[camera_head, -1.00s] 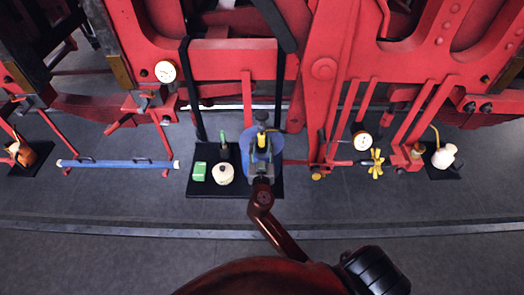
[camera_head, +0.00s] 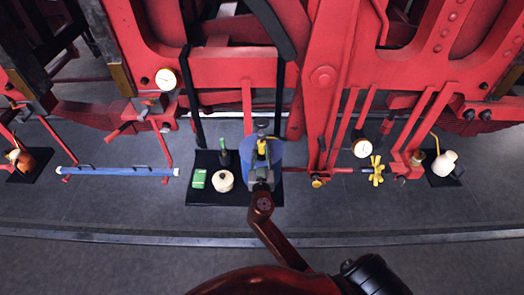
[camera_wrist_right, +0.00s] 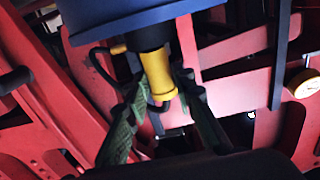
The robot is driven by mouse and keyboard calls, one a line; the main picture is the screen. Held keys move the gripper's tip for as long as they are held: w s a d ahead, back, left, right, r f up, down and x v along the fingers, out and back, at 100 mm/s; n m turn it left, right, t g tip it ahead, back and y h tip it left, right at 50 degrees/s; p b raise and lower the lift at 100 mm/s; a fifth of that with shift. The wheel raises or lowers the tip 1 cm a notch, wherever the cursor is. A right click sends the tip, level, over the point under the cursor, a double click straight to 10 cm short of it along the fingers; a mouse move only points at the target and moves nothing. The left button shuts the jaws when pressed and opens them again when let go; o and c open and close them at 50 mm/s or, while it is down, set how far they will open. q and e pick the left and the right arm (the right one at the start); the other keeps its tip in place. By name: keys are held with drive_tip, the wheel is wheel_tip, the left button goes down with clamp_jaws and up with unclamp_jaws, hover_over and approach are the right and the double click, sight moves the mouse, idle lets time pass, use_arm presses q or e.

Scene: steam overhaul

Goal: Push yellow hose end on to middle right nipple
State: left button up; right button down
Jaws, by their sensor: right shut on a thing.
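The yellow hose end (camera_wrist_right: 157,76) is a short yellow cylinder with a rim. In the right wrist view it hangs below a black part under a blue body (camera_wrist_right: 130,20). My right gripper (camera_wrist_right: 163,100), with green ribbed fingers, has it between its fingers and is shut on it. I cannot make out the middle right nipple. My left gripper is not in view.
A black mat (camera_head: 232,196) holds a green box (camera_head: 199,179) and a white pot (camera_head: 223,181) left of the gripper. Red locomotive frame (camera_head: 225,65) rises behind. Right are a gauge (camera_head: 362,148) and yellow handwheel (camera_head: 377,170).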

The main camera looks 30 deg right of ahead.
idle(0.3)
wheel_tip(320, 180, up, 6)
drive_tip(key=p, duration=0.3)
idle(0.5)
idle(0.9)
